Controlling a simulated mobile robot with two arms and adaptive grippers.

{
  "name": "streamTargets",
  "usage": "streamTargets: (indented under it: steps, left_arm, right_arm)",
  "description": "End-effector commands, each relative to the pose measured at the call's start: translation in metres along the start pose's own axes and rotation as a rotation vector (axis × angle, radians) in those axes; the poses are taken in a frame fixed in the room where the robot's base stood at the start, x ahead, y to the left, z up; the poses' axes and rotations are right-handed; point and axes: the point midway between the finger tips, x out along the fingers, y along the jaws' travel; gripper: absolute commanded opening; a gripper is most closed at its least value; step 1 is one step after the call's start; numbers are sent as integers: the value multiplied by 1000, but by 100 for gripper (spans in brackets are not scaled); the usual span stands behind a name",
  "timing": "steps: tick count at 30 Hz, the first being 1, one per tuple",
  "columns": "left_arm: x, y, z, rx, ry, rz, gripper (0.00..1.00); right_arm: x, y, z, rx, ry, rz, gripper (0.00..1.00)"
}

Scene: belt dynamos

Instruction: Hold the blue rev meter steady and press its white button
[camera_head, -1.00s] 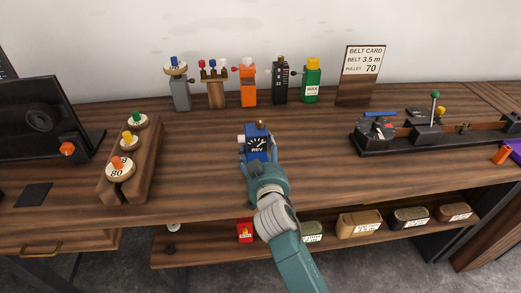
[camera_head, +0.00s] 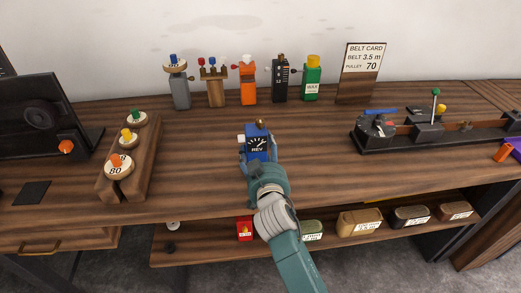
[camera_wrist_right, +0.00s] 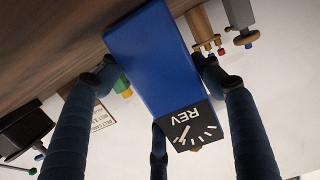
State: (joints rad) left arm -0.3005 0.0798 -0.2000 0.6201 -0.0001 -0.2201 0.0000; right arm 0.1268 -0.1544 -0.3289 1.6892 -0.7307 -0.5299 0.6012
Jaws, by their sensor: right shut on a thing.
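The blue rev meter (camera_head: 257,143) stands upright on the wooden bench, near the middle of the head view. Its black dial with a white needle and the word REV faces me. Its white button (camera_head: 241,139) sticks out on the left side of the body; I cannot make it out in the wrist view. My right gripper (camera_head: 258,159) reaches in from the front and is shut on the meter, with fingers on both sides of its body. In the right wrist view the meter (camera_wrist_right: 155,65) lies between the fingers. My left gripper is not in view.
Several devices stand along the back, including an orange one (camera_head: 248,84) and a green one (camera_head: 312,80). A wooden rack (camera_head: 147,155) with dials is left, a black belt rig (camera_head: 400,140) right. A belt card (camera_head: 362,72) stands behind. Bench around the meter is clear.

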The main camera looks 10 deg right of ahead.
Motion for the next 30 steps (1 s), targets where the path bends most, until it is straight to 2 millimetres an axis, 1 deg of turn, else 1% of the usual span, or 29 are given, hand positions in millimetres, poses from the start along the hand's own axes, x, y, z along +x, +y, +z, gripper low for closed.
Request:
streamTargets:
  steps: [1,24,25,27,29,30]
  left_arm:
    - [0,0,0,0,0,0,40]
    - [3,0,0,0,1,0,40]
    - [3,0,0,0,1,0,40]
    - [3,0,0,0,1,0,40]
    - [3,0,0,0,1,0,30]
    - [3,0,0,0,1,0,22]
  right_arm:
    - [0,0,-3,1,6,-1,20]
    - [0,-1,2,1,4,-1,20]
    - [0,0,5,0,-2,0,20]
    - [0,0,5,0,-2,0,20]
    - [0,0,5,0,-2,0,20]
    - [0,0,5,-1,-2,0,20]
